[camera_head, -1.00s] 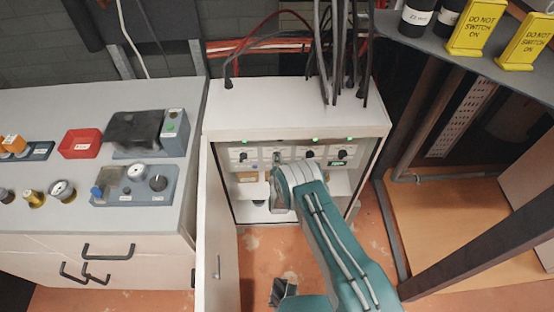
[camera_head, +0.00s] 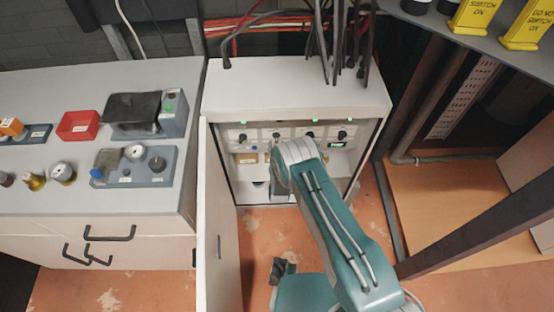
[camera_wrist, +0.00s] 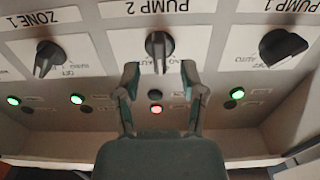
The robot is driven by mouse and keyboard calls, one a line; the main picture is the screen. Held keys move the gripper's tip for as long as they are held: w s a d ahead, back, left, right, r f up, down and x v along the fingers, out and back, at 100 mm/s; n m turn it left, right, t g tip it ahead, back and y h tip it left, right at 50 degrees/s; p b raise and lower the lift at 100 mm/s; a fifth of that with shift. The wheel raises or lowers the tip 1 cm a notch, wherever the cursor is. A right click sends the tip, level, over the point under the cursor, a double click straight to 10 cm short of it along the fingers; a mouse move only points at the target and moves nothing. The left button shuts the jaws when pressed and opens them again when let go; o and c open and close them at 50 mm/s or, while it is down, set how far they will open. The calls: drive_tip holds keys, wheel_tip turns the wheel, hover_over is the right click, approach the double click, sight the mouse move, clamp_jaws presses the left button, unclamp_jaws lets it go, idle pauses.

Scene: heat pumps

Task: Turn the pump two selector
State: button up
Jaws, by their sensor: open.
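The pump two selector (camera_wrist: 158,45) is a black knob on a white plate labelled PUMP 2 in the wrist view. Its pointer lies along the picture's vertical. My gripper (camera_wrist: 160,72) is open, its two fingers apart just below the knob in the picture and in line with it. I see no contact with the knob. A red light (camera_wrist: 155,109) shows by this selector. In the head view the selector (camera_head: 278,135) is second from the left in the cabinet's knob row; my arm hides most of the gripper just below it.
The ZONE 1 knob (camera_wrist: 47,55) and PUMP 1 knob (camera_wrist: 283,47) flank the selector, with green lights nearby. The open cabinet door (camera_head: 218,220) stands left of my arm. A counter (camera_head: 60,195) is at left; a dark beam (camera_head: 480,225) crosses at right.

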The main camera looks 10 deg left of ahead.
drive_tip(key=v, duration=0.9)
drive_tip(key=shift+a+f, duration=0.1)
